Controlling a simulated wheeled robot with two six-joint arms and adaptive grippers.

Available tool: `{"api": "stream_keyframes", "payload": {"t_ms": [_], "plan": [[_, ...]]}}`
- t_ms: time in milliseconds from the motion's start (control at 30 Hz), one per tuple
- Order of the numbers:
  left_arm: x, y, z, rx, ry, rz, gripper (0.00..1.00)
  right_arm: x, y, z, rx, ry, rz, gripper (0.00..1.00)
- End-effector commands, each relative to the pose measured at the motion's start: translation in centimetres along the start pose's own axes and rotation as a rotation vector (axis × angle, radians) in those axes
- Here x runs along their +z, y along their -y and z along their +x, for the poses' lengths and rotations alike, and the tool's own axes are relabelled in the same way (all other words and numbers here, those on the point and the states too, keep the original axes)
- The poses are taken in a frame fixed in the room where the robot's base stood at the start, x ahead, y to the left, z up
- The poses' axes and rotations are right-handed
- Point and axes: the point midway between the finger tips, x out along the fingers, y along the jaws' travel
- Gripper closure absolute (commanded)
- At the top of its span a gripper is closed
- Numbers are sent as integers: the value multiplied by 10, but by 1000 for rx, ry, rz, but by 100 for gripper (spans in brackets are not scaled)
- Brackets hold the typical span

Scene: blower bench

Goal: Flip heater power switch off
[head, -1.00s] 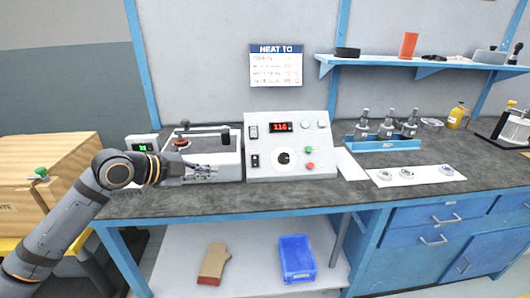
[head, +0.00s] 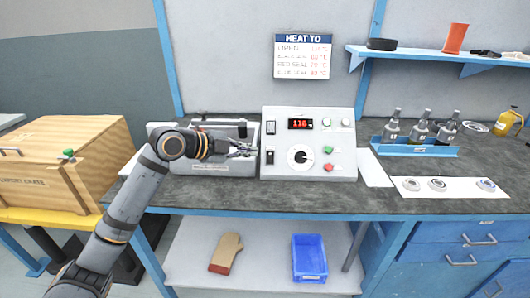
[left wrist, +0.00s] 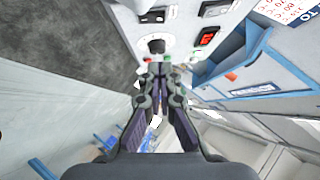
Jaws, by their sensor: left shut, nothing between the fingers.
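The heater control box (head: 340,168) stands on the bench, with a red display (head: 300,124) reading 116. My left gripper (head: 252,150) is shut and empty, just left of the lower switch in the head view. In the left wrist view, the shut fingers (left wrist: 158,72) point toward the panel, below the dial (left wrist: 156,46). My right gripper is out of view.
A grey tray-like unit (head: 215,168) sits behind my left forearm. A wooden crate (head: 60,165) is at far left. A blue rack (head: 415,150) of bottles and a white mat (head: 460,187) with rings are right. The bench front is clear.

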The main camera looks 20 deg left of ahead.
Motion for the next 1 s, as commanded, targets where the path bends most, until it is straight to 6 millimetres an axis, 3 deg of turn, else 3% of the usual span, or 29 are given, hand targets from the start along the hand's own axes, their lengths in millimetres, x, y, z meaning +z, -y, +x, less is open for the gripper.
{"api": "stream_keyframes", "payload": {"t_ms": [300, 433, 600, 1000], "plan": [[-4, 0, 61, 2, -8, -5, 100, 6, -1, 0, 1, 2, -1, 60], [14, -1, 76, 3, 0, -2, 100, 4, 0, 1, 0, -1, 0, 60], [25, -1, 87, 3, 0, -1, 100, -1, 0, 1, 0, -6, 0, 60], [28, -1, 90, 2, 0, 0, 100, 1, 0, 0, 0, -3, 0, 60]]}}
